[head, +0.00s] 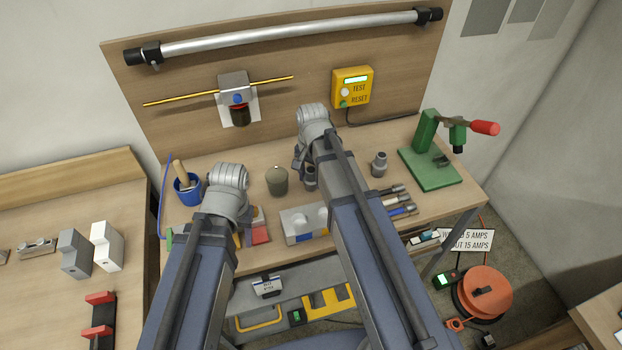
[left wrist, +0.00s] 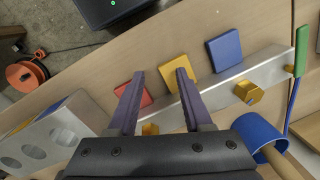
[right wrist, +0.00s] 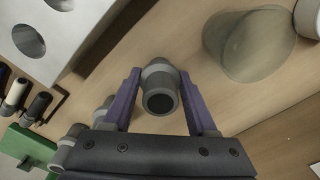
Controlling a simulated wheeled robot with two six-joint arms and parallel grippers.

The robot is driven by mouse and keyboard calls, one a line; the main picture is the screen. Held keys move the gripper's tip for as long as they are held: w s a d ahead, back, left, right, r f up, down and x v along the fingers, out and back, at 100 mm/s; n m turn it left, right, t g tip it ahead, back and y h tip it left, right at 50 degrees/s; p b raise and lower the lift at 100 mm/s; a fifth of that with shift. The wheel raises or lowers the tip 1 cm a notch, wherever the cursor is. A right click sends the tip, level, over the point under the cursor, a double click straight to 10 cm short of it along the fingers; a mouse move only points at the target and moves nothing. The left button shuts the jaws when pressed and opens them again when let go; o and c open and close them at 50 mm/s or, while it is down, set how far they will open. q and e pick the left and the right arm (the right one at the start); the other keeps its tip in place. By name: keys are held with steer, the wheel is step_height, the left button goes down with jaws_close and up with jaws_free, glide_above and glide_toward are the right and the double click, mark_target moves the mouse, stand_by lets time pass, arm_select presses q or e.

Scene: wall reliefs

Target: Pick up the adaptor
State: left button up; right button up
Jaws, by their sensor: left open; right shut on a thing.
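A grey ringed adaptor with a dark round opening (right wrist: 160,98) is between the two purple fingers of my right gripper (right wrist: 160,74) in the right wrist view, and the gripper is shut on it. In the head view this adaptor (head: 311,177) shows beside my right arm, over the bench; whether it touches the bench is unclear. Another grey fitting (head: 379,164) stands upright on the bench to its right. My left gripper (left wrist: 158,74) is open and empty, above a metal rail (left wrist: 225,85) and coloured tiles. In the head view my left arm hides its fingers.
A cloudy cup (head: 277,181) stands left of the right gripper; a white block with holes (head: 296,218) is in front. A blue pot (head: 188,189) is at the left. A green press (head: 428,165) is at the right. The yellow test box (head: 352,87) is on the backboard.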

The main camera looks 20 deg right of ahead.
steer(key=shift+c, duration=0.5)
